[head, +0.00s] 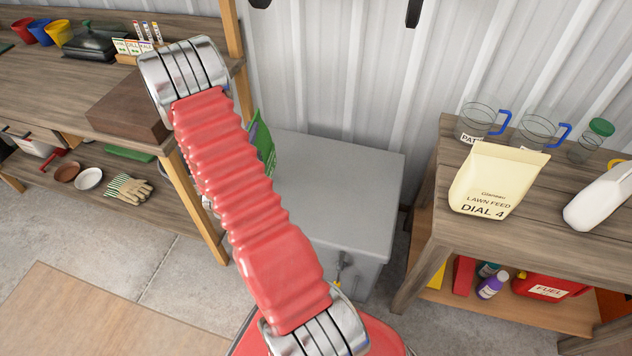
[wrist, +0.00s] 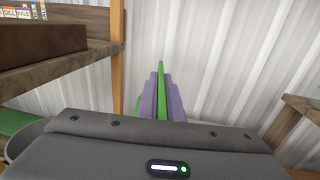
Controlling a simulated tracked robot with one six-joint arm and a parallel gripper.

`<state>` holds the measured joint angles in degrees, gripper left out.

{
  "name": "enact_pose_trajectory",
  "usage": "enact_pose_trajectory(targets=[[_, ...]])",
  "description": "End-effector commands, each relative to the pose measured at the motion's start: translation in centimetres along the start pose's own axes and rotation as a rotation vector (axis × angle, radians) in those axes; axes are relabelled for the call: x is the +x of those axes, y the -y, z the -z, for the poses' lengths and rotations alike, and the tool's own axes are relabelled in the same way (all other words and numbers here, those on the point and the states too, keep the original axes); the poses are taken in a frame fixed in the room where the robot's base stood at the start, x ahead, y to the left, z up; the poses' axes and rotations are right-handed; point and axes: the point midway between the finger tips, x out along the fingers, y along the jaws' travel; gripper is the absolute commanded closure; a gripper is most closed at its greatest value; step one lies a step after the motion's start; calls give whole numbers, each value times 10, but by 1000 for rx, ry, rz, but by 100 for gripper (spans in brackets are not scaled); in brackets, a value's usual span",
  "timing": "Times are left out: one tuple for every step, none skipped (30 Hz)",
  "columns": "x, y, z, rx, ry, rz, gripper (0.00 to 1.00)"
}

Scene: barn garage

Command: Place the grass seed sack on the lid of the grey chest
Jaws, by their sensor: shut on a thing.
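The grass seed sack (head: 264,143), green, shows only in part behind my red arm in the head view, over the left side of the grey chest. In the wrist view the sack (wrist: 161,68) is a thin green upright edge between the purple finger pads of my gripper (wrist: 161,95), which is shut on it. The grey chest (head: 350,180) stands against the wall with its flat lid closed; the visible part of the lid is bare. I cannot tell whether the sack touches the lid.
A wooden shelf unit with a brown box (head: 128,108) stands left of the chest. A bench at right holds a cream lawn feed bag (head: 494,180), jugs and a white bottle (head: 600,195). A key or latch (head: 340,262) is on the chest's front.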

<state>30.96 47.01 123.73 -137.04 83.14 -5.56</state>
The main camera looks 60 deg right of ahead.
Motion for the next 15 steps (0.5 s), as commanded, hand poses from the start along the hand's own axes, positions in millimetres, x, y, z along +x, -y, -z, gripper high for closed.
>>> enact_pose_trajectory(targets=[[8,11,-4,2,7,14,100],[12,17,-4,2,7,19,100],[17,24,-5,1,7,25,100],[21,30,-5,1,7,31,100],[24,35,-6,1,7,36,100],[29,43,-6,0,8,42,100],[32,48,-7,0,8,47,100],[35,54,-7,-1,8,53,100],[40,62,-8,-1,8,59,100],[43,68,-8,-2,9,64,100],[46,74,-9,-2,9,70,100],[50,82,-10,-3,9,77,100],[53,88,-10,-4,10,81,100],[56,94,-11,-4,10,86,100],[59,103,-11,-5,10,94,100]])
